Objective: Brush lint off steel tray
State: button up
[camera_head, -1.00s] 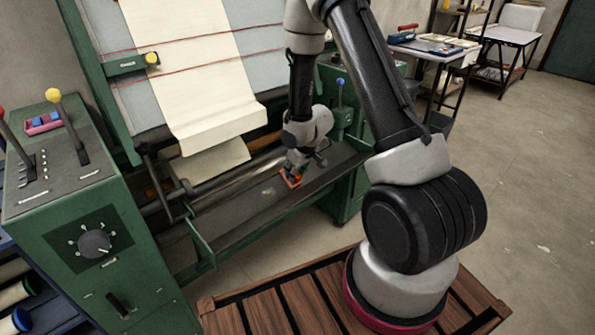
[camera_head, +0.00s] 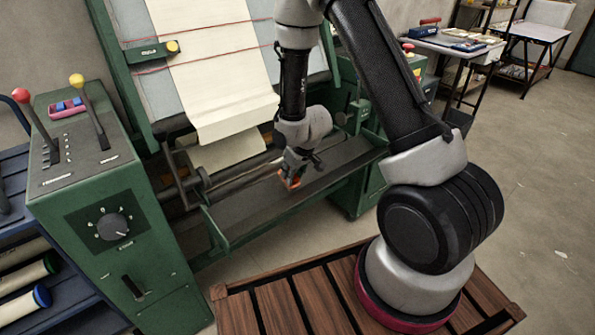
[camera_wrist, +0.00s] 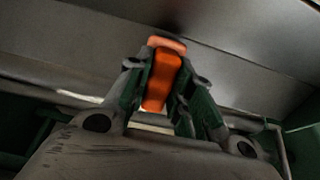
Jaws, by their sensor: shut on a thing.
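My gripper (camera_head: 291,171) is shut on a small orange-red brush (camera_head: 292,182) over the long grey steel tray (camera_head: 338,166) at the front of the green machine. In the wrist view the orange brush body (camera_wrist: 162,80) sits between the two green-sided fingers (camera_wrist: 160,95), with the grey tray surface (camera_wrist: 245,75) beyond it. The brush looks tilted in the head view. Its bristles are hidden, and I cannot tell whether they touch the tray. No lint can be made out clearly on the tray now.
A roller and hanging cream cloth (camera_head: 220,80) are behind the tray. A green control box (camera_head: 110,200) with levers stands at left, beside a blue rack of rolls (camera_head: 30,285). A wooden slatted platform (camera_head: 310,305) lies in front. Open floor is at right.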

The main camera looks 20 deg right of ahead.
jog(key=shift+s+a+f, duration=0.1)
jog(key=shift+s+a, duration=0.2)
jog(key=shift+a, duration=0.65)
jog(key=shift+s+a, duration=0.3)
jog(key=shift+a, duration=0.65)
jog(key=v, duration=0.6)
jog(key=shift+v, duration=1.45)
